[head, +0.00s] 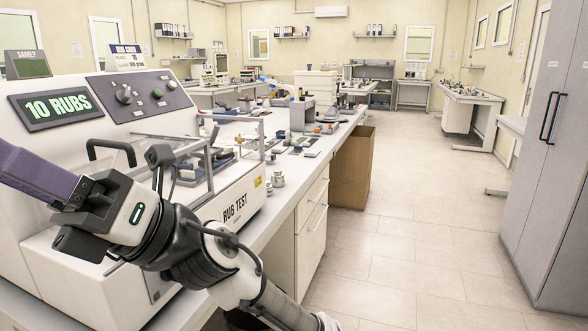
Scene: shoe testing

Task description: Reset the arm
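My arm rises from the bottom of the head view and bends left across the front of the rub test machine (150,120). Its end, my gripper (88,200), is at the left, in front of the machine's lower body. A dark purple block-like part (38,172) extends from it to the left picture edge. I cannot tell whether this is part of the gripper or something held. The fingertips cannot be made out, so open or shut does not show. The machine's display (58,106) reads "10 RUBS".
A long white bench (290,190) runs away behind the machine, with small jars (277,179) and several samples on it. A cardboard-coloured bin (352,168) stands beside it. A grey cabinet (555,150) stands at right. The tiled floor (420,250) between is clear.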

